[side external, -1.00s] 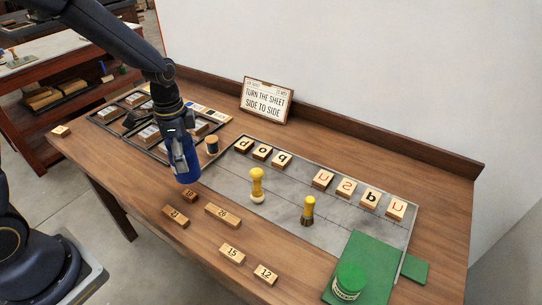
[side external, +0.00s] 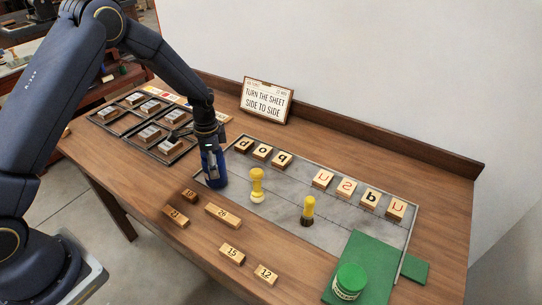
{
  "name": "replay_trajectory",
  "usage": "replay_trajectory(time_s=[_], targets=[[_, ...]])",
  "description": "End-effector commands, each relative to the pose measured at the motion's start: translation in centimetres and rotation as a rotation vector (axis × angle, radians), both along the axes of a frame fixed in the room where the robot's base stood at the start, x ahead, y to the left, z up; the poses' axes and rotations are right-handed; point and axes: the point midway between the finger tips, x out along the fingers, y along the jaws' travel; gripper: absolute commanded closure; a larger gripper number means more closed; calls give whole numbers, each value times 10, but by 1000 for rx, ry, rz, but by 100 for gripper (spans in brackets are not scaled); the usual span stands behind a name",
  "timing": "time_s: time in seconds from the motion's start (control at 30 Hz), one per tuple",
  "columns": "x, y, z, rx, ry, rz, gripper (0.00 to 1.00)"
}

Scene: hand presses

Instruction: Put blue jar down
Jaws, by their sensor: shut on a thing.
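My gripper (side external: 209,146) points down near the left end of the grey slab and is shut on the blue jar (side external: 213,170). The jar is mostly covered by the fingers. Its lower end is at or just above the slab's left edge; I cannot tell whether it touches.
Numbered wooden blocks (side external: 223,215) lie in front. A green jar (side external: 350,281) stands on a green sheet at right. A dark divided tray (side external: 128,121) lies behind left.

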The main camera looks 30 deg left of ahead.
Motion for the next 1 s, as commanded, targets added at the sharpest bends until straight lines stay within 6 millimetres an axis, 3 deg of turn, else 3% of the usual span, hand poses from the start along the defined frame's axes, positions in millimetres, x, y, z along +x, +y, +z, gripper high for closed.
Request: replay_trajectory(time_s=[0.37,0.4,0.63,1.0], targets=[[1,0,-3,1,-5,0,100],[0,0,-5,1,-1,0,31],[0,0,-5,0,-1,0,7],[1,0,-1,0,-3,1,7]])
